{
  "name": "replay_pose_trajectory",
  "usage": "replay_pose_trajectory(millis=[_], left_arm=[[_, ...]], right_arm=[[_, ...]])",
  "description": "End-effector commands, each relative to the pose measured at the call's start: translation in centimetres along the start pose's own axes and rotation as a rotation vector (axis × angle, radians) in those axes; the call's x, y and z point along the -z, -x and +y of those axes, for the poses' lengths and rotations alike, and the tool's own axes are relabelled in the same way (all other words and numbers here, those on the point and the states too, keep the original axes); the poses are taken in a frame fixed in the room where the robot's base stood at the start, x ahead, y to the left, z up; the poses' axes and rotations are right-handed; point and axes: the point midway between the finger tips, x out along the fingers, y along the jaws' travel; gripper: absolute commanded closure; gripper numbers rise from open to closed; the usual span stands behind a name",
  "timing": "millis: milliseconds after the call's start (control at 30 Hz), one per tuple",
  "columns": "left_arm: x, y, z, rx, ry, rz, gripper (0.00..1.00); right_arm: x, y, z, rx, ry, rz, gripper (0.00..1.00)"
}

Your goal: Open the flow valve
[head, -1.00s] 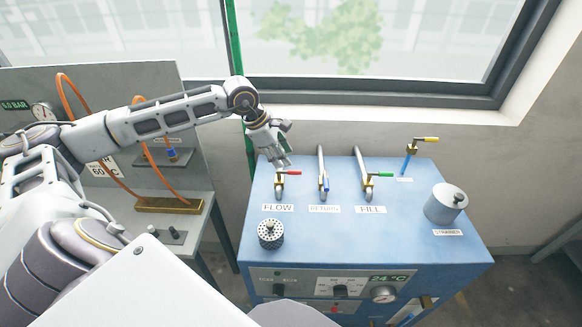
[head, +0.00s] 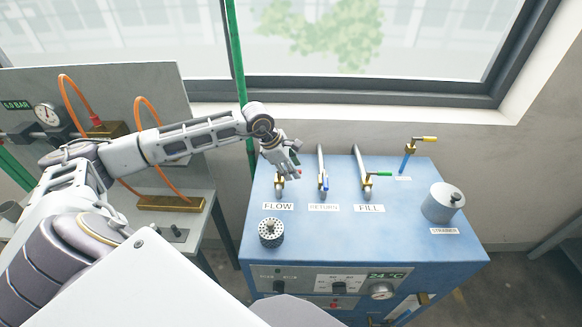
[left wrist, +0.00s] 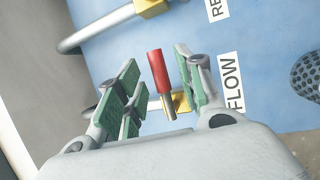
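The flow valve's red lever (left wrist: 158,72) stands between the two fingers of my left gripper (left wrist: 158,88) in the left wrist view. Its brass body (left wrist: 178,103) shows just beyond, beside the FLOW label (left wrist: 234,82). The fingers have green pads, are spread apart, and a gap shows on both sides of the lever. In the head view my left gripper (head: 290,172) is over the flow valve and hides most of it; only a red tip (head: 298,172) shows. The FLOW label (head: 278,206) lies in front. My right gripper is not in view.
On the blue machine (head: 400,260), the return valve with blue lever (head: 324,184) and the fill valve with green lever (head: 378,174) stand to the right. A perforated cap (head: 271,232) is in front.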

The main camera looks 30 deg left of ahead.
Motion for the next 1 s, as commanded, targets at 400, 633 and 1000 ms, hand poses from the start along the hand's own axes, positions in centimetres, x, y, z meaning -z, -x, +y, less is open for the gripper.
replay_pose_trajectory(millis=[400,633,1000], left_arm=[[0.03,-0.05,0.00,0.000,0.000,0.000,0.81],[0.02,-0.04,0.01,0.000,0.000,0.000,1.00],[0.03,-0.04,-0.02,0.003,-0.007,-0.001,1.00]], right_arm=[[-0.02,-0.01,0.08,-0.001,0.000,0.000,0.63],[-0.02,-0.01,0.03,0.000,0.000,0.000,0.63],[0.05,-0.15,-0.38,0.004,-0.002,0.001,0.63]])
